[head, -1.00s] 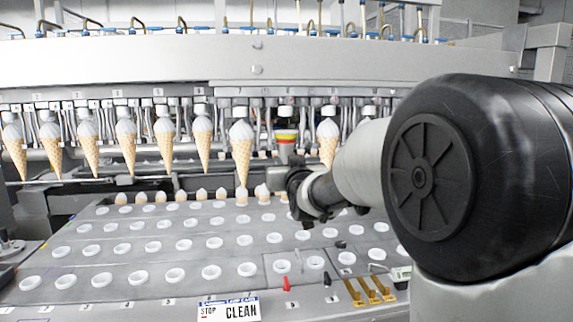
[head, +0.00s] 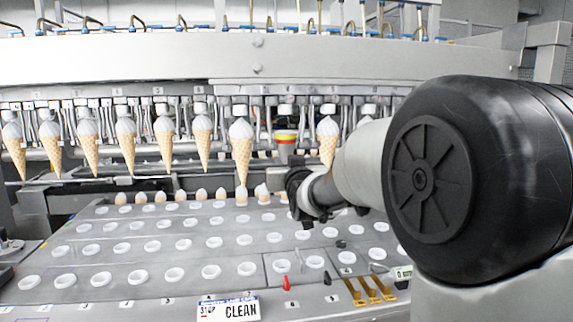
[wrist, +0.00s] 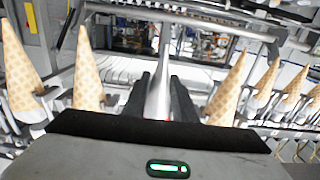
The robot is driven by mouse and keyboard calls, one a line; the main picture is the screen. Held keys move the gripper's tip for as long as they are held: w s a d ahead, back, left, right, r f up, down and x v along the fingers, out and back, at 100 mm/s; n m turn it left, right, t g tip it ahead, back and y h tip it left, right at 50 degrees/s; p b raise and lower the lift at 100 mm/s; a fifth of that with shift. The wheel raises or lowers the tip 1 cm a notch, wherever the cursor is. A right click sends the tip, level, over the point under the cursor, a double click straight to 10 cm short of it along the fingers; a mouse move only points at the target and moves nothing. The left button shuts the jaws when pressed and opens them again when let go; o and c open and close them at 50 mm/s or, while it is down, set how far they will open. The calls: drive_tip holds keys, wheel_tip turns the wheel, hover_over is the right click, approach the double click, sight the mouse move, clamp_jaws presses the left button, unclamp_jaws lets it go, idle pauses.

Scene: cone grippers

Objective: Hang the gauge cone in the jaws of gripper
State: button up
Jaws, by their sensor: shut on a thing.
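The gauge cone (head: 286,149) is a grey cone with a yellow and red band near its top. It stands upright between two waffle cones in the head view, under a white-topped gripper station (head: 286,112) of the machine. Whether that station's jaws touch or hold it I cannot tell. In the wrist view the grey gauge cone (wrist: 158,95) lies between the two black fingers of my gripper (wrist: 162,82), which is shut on it. In the head view my gripper (head: 296,182) is at the cone's lower part, which it hides.
Waffle cones with white tops hang along the rail on both sides, the nearest (head: 241,150) close on the left and another (head: 328,140) on the right. Below is a grey deck (head: 130,258) with rows of white rings. A CLEAN sign (head: 229,308) is at the front.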

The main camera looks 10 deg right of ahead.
drive_tip(key=shift+f+b, duration=0.3)
drive_tip(key=shift+b, duration=0.15)
idle(0.4)
drive_tip(key=o, duration=1.3)
drive_tip(key=shift+s+b, duration=1.95)
drive_tip(key=shift+s, duration=2.6)
drive_tip(key=s+f+g, duration=0.4)
drive_tip(key=s+f, duration=0.3)
drive_tip(key=s, duration=0.4)
drive_tip(key=s+f+g, duration=0.4)
drive_tip(key=s+f, duration=0.3)
drive_tip(key=s, duration=0.3)
drive_tip(key=s+f+g, duration=0.4)
drive_tip(key=s+f, duration=0.3)
drive_tip(key=s, duration=0.4)
wheel_tip(320, 180, up, 19)
drive_tip(key=p, duration=1.9)
drive_tip(key=shift+s+f, duration=0.1)
